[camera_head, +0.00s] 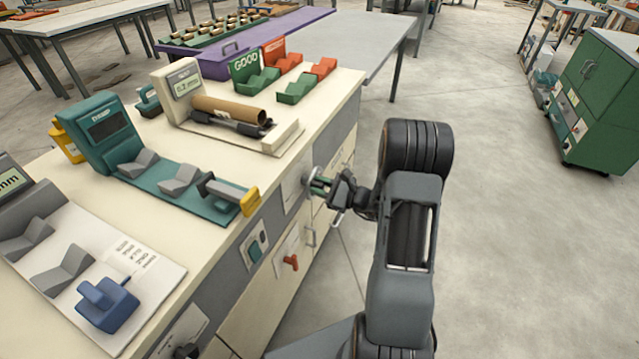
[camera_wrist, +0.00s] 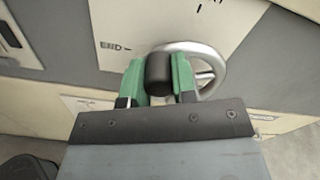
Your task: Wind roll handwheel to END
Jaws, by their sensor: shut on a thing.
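The roll handwheel (camera_wrist: 216,62) is a silver ring with spokes on the front panel of the cream bench, seen in the wrist view. Its black knob (camera_wrist: 159,68) stands at the wheel's left side. My gripper (camera_wrist: 159,80) has green fingers on both sides of this knob and is shut on it. The END mark (camera_wrist: 115,47) is printed on the white plate just left of the knob, with a short dash pointing towards it. In the head view my gripper (camera_head: 322,184) is at the bench's front face and mostly hides the wheel.
The bench top (camera_head: 215,231) carries a teal device (camera_head: 110,130), a cardboard tube on a gauge stand (camera_head: 228,108) and a blue block (camera_head: 107,304). The floor to the right is clear up to a green cabinet (camera_head: 598,95).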

